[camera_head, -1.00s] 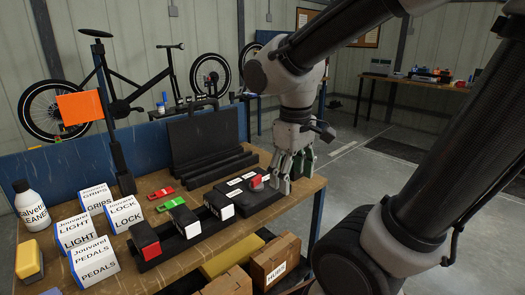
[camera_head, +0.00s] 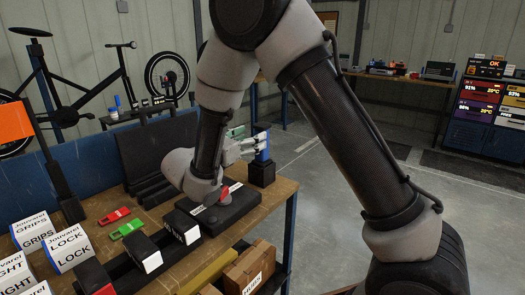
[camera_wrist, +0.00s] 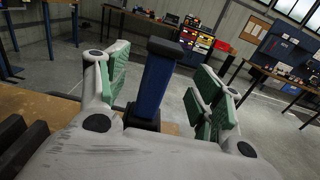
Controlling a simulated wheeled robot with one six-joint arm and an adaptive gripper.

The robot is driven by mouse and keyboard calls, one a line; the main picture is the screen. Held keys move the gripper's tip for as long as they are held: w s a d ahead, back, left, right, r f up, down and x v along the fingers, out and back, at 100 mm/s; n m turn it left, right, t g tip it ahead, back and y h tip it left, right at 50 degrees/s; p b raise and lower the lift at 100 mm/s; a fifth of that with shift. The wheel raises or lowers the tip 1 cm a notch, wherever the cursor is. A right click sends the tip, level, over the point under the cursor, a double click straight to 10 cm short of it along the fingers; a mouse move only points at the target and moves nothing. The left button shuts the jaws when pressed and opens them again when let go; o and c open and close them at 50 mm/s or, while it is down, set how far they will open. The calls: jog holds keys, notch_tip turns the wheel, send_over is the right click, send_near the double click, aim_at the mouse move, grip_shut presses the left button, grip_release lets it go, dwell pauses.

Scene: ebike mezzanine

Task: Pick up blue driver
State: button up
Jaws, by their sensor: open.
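The blue driver (camera_wrist: 153,88) stands upright between the two fingers of my gripper (camera_wrist: 157,95) in the wrist view, with a dark cap on top. The fingers have green pads and stand apart, with a gap on each side of the driver. In the head view my gripper (camera_head: 246,142) is level with the blue driver (camera_head: 262,147), which stands in a black holder (camera_head: 262,174) at the table's far right corner.
The wooden table (camera_head: 277,192) holds a black fixture with a red knob (camera_head: 225,194), red (camera_head: 114,216) and green (camera_head: 127,229) items, and labelled boxes (camera_head: 68,248). A cardboard box (camera_head: 249,270) sits below the front edge. Open floor lies to the right.

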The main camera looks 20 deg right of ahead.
jog(key=x, duration=0.6)
jog(key=shift+r, duration=0.1)
grip_shut()
